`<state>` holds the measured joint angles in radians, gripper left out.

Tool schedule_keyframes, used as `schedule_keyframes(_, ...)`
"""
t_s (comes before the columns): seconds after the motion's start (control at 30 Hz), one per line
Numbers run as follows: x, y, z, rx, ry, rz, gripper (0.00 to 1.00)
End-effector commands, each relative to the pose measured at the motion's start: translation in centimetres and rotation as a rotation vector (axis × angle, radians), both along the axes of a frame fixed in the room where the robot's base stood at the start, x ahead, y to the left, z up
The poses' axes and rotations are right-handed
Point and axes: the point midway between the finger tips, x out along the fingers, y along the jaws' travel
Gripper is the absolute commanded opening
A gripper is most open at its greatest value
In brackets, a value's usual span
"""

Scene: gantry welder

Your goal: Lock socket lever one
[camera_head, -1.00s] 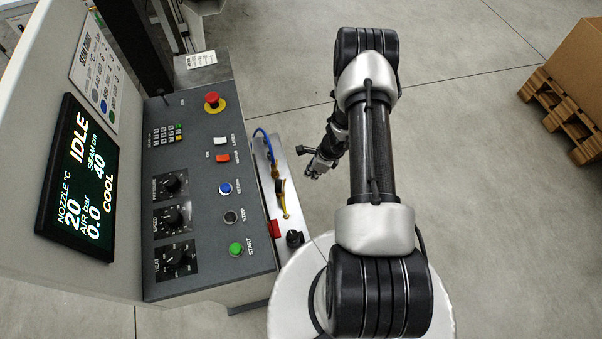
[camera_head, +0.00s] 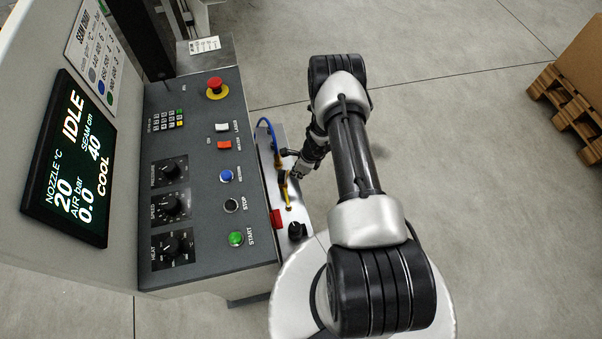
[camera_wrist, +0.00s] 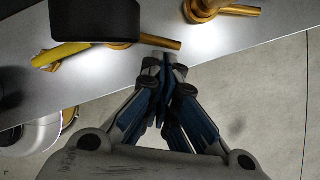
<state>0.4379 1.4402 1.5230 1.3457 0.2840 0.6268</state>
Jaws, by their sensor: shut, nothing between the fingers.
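The side panel (camera_head: 272,180) is a pale metal strip beside the console. In the wrist view, one brass lever (camera_wrist: 162,41) sticks out over the panel, partly behind a dark block (camera_wrist: 95,18). A second brass fitting with a lever (camera_wrist: 212,9) sits farther right at the top edge. I cannot tell which of the two is socket lever one. My gripper (camera_wrist: 166,66) is shut and empty, its fingertips just below the end of the first brass lever; I cannot tell if they touch. In the head view my gripper (camera_head: 286,166) is small, close to the panel.
A yellow part (camera_wrist: 62,54) lies left of the brass lever. A blue hose (camera_head: 266,124), a red block (camera_head: 276,219) and a black knob (camera_head: 297,231) sit along the panel. The console (camera_head: 205,190) with its buttons stands left. Open floor (camera_head: 470,150) lies right.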

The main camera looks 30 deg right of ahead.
Motion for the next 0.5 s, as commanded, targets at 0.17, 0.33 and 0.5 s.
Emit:
schedule_keyframes(0.17, 0.0, 0.0, 0.0, 0.000, 0.000, 0.000, 0.00)
schedule_keyframes(0.33, 0.4, 0.3, -0.2, 0.000, -0.002, 0.002, 0.00)
schedule_keyframes(0.5, 1.2, 0.7, -0.4, -0.001, -0.002, 0.003, 0.00)
